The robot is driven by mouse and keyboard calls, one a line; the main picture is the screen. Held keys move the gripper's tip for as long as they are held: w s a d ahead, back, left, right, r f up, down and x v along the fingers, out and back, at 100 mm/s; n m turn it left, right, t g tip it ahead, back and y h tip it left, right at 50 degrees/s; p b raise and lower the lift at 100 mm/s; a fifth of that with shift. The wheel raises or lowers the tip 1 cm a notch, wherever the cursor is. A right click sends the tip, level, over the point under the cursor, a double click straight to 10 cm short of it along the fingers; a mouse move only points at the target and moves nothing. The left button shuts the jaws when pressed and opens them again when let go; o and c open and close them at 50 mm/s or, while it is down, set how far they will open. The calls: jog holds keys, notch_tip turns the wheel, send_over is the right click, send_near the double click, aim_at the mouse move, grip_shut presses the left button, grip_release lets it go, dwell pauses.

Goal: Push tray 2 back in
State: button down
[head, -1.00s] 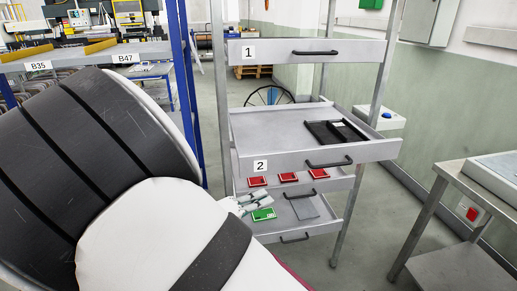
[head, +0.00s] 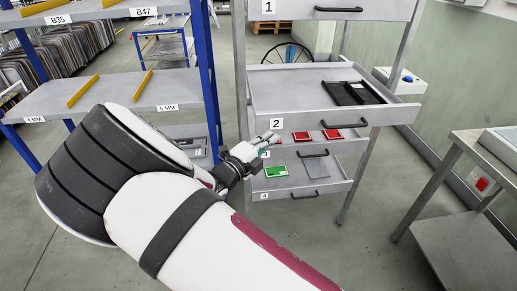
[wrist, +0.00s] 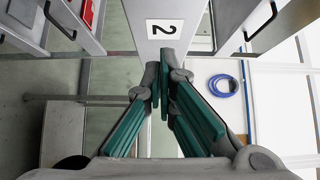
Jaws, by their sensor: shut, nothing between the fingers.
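Tray 2 (head: 291,127) is a grey tray pulled out of the rack, with its number label at the left of its front and a dark handle to the right. A black flat holder (head: 351,93) lies in it. My gripper (head: 273,138) is shut and empty at the lower left of tray 2's front in the head view. In the wrist view my gripper (wrist: 165,65) points at the grey front of tray 2 (wrist: 186,42), close to its label. I cannot tell whether the fingertips touch it.
Tray 1 (head: 290,10) is above. Lower trays hold red boxes (head: 331,134) and a green card (head: 276,171). A blue-posted shelf (head: 120,90) stands at left, a metal table (head: 475,150) at right. Grey floor is open in front of the rack.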

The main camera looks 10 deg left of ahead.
jog(key=shift+w+a, duration=0.3)
jog(key=shift+w, duration=0.55)
jog(key=shift+w+a, duration=0.25)
jog(key=shift+w, duration=0.6)
